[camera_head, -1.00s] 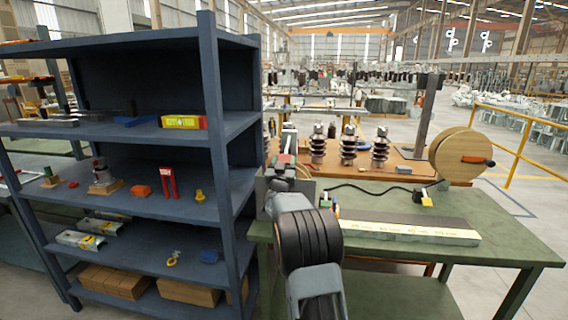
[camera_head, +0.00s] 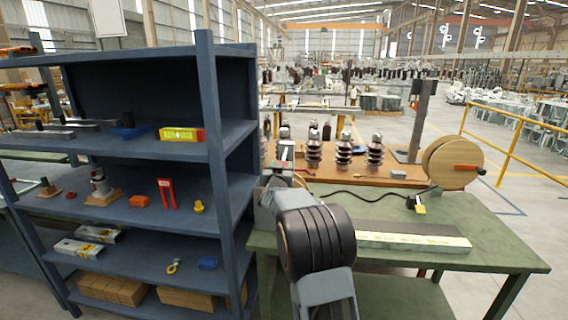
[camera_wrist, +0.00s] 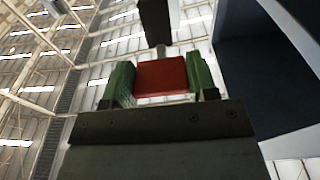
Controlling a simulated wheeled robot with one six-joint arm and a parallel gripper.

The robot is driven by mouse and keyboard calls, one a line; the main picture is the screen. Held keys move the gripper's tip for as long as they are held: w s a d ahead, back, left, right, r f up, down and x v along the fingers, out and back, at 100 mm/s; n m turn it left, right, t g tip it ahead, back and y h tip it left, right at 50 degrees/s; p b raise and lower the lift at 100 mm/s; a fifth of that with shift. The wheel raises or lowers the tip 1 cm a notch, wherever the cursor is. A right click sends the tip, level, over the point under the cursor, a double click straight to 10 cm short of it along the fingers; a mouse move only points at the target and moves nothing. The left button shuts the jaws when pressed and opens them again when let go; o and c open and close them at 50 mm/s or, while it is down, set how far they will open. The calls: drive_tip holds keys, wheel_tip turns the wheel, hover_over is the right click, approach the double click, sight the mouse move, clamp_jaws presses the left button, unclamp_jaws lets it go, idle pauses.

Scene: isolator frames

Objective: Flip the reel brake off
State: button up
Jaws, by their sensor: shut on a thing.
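A wooden cable reel (camera_head: 441,160) stands at the right back of the green workbench (camera_head: 490,256) in the head view. An orange-red lever with a dark end (camera_head: 468,168) sticks out on its face; it looks roughly level. My gripper (camera_head: 287,152) is well left of the reel, above the bench's left end and partly hidden by my arm. In the wrist view its green fingers (camera_wrist: 160,78) are shut on a red block (camera_wrist: 162,76). A short metal rod and a dark piece (camera_wrist: 155,22) show beyond the block.
A blue shelf (camera_head: 216,130) with tools and boxes stands close on the left. A long plate (camera_head: 410,242), a dark cable and a small yellow-tagged item (camera_head: 420,206) lie on the bench. Several insulators (camera_head: 344,150) stand behind. A yellow railing (camera_head: 490,150) is at right.

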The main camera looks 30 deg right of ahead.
drive_tip(key=shift+r+g+p, duration=0.3)
drive_tip(key=shift+r+p, duration=0.5)
drive_tip(key=shift+r, duration=0.45)
drive_tip(key=o, duration=1.3)
drive_tip(key=shift+f, duration=0.1)
drive_tip(key=shift+s, duration=0.1)
drive_tip(key=r+b+v, duration=0.1)
drive_tip(key=b+v, duration=0.1)
drive_tip(key=v, duration=1.1)
drive_tip(key=shift+s+a+f+b, duration=0.3)
drive_tip(key=shift+f+b, duration=0.1)
drive_tip(key=shift+f, duration=0.1)
